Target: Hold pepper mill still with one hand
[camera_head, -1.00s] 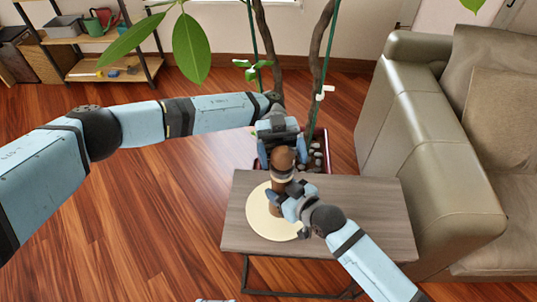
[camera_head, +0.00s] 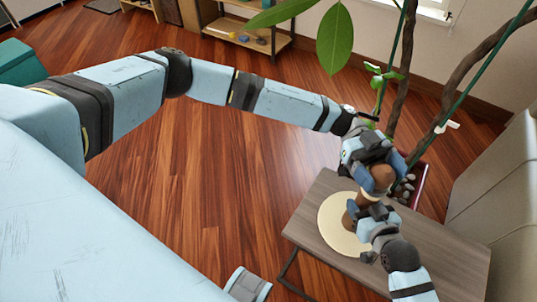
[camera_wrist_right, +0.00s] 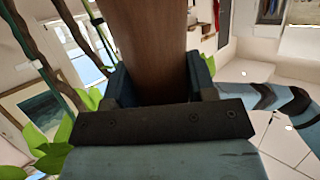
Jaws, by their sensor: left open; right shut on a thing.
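The brown wooden pepper mill (camera_head: 381,178) stands on a round cream board on the small table, partly hidden by both grippers. My right gripper (camera_head: 364,214) is shut on the mill's lower body from the right. In the right wrist view the mill's brown body (camera_wrist_right: 150,62) fills the space between the fingers of this gripper (camera_wrist_right: 160,88). My left gripper (camera_head: 376,168) is open at the mill's rounded top, with its blue fingers on either side of it. I cannot tell whether those fingers touch the mill.
The round board (camera_head: 334,228) lies on the grey-brown table (camera_head: 315,205). A plant with twisted trunks (camera_head: 405,65) rises behind it. The leather sofa (camera_head: 497,190) is close on the right. A low wooden shelf (camera_head: 250,35) stands at the back. Open wooden floor lies left of the table.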

